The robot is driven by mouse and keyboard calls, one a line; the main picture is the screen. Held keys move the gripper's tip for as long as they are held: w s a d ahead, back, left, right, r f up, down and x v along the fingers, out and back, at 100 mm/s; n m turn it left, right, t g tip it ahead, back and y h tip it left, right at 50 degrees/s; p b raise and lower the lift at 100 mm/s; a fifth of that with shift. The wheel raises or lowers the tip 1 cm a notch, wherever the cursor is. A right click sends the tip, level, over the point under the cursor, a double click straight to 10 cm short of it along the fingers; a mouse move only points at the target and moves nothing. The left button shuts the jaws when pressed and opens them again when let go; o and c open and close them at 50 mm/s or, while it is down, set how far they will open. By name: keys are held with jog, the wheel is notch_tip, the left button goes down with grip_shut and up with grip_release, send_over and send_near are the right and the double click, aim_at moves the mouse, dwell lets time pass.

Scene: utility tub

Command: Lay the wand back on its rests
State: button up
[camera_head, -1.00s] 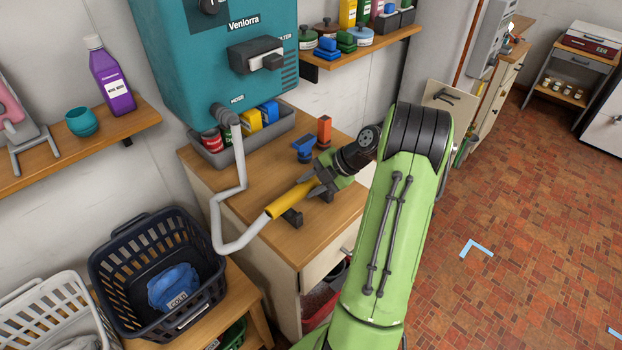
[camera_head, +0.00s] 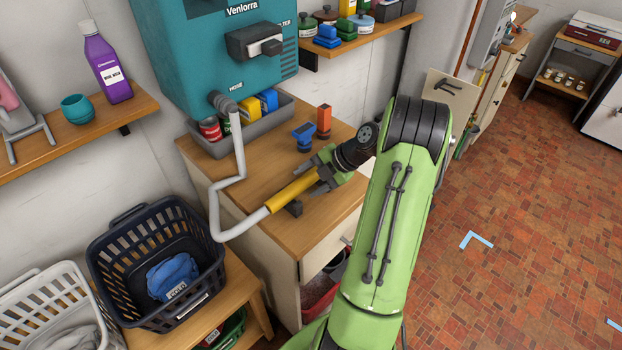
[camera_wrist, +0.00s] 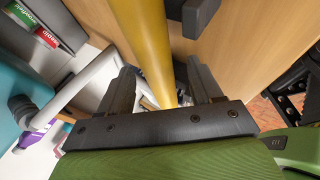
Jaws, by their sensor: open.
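The wand (camera_head: 289,194) is a yellow tube with a white hose (camera_head: 240,226) at its left end. It lies low along the cabinet top. A dark rest block (camera_head: 294,208) shows just in front of the wand; in the wrist view a dark block (camera_wrist: 199,17) stands right of the wand (camera_wrist: 146,45). I cannot tell whether the wand touches its rests. My gripper (camera_head: 318,178) is at the wand's right end and hides that part. In the wrist view my gripper (camera_wrist: 160,84) is open, with one finger on each side of the wand.
A grey bin (camera_head: 230,142) with cans and boxes stands behind, below the teal unit (camera_head: 205,50). A blue item (camera_head: 303,134) and an orange item (camera_head: 324,121) stand behind my gripper. A dark basket (camera_head: 150,250) is at lower left. The wooden top (camera_head: 250,180) is partly clear.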

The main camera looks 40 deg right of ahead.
jog(key=p+v, duration=0.3)
jog(key=v, duration=1.3)
jog(key=shift+w, duration=0.15)
jog(key=w+a+r+m+g+h, duration=0.1)
jog(key=w+a+r+m, duration=0.25)
jog(key=a, duration=0.75)
jog(key=w+a+r+m+g+h, duration=0.2)
jog(key=a+r+m, duration=0.3)
jog(key=a, duration=0.7)
jog(key=s+a+m+h, duration=0.1)
jog(key=s+a+m, duration=0.3)
jog(key=s, duration=0.4)
jog(key=s+a+m+t+h, duration=0.1)
jog(key=s+a+m, duration=0.4)
jog(key=s+m, duration=0.2)
jog(key=shift+s+a+f+t, duration=0.2)
jog(key=shift+s+f+t, duration=0.1)
jog(key=shift+s+f, duration=0.15)
